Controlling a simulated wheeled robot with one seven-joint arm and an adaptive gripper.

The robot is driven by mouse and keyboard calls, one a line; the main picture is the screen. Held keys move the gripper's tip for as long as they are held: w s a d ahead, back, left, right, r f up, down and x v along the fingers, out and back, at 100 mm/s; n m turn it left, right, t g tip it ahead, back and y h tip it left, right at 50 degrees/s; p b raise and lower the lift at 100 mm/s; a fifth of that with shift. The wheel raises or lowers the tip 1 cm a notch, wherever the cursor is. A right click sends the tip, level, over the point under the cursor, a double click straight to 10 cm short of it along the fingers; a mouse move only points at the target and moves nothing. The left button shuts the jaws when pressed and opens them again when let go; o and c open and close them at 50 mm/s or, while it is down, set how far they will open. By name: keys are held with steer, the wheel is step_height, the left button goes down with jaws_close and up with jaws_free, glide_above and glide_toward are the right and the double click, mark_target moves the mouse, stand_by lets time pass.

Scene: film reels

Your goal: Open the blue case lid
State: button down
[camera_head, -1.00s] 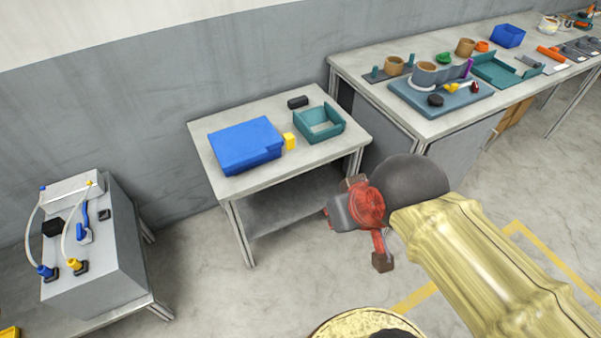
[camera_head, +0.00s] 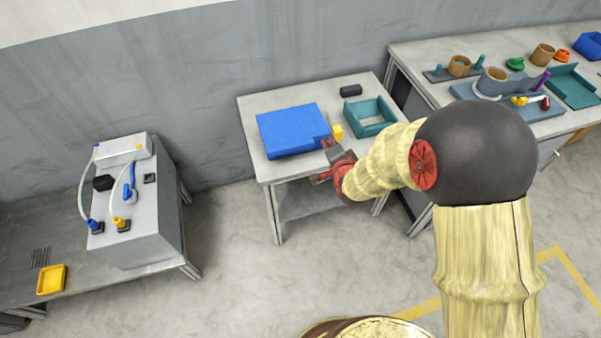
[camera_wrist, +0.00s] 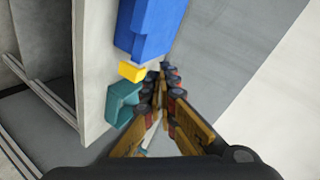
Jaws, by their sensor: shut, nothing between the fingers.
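The blue case (camera_head: 290,130) lies flat with its lid down on the small grey table; it also shows at the top of the wrist view (camera_wrist: 150,28). A yellow block (camera_head: 337,132) sits at its right side and shows in the wrist view (camera_wrist: 131,71). My gripper (camera_head: 322,160) is at the table's front edge, close to the case's front right corner in the head view. In the wrist view my gripper's fingers (camera_wrist: 162,72) are together and empty, with the tips near the yellow block and the case. I cannot tell whether they touch anything.
A teal open tray (camera_head: 370,117) and a small black block (camera_head: 351,90) share the small table (camera_head: 262,171). A long workbench (camera_head: 425,58) with several parts stands to the right. A grey machine (camera_head: 140,215) with hoses stands at the left. Floor in front is clear.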

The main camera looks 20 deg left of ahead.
steer(key=s+a+f+m+t+y+p, duration=0.1)
steer(key=s+a+f+m+y, duration=0.1)
steer(key=s+a+f, duration=0.3)
steer(key=s+a+f+m+t+y+p, duration=0.1)
steer(key=s+a+f, duration=0.15)
steer(key=f, duration=0.45)
steer(key=shift+g, duration=0.3)
steer(key=b+x, duration=0.1)
steer(key=x, duration=0.1)
steer(key=f+b+x, duration=0.1)
steer(key=x, duration=0.2)
steer(key=shift+w+f+b, duration=0.15)
steer(key=shift+f+b, duration=0.1)
steer(key=shift+b, duration=0.1)
steer(key=shift+r+b+x, duration=0.2)
steer(key=shift+b+x, duration=0.25)
steer(key=shift+x, duration=0.45)
steer(key=shift+r+b+x, duration=0.2)
steer(key=shift+b+x, duration=0.2)
steer(key=shift+x, duration=0.55)
steer(key=shift+r+b+x, duration=0.2)
steer(key=shift+b+x, duration=0.25)
steer(key=shift+x, duration=0.45)
steer(key=shift+w+a, duration=0.1)
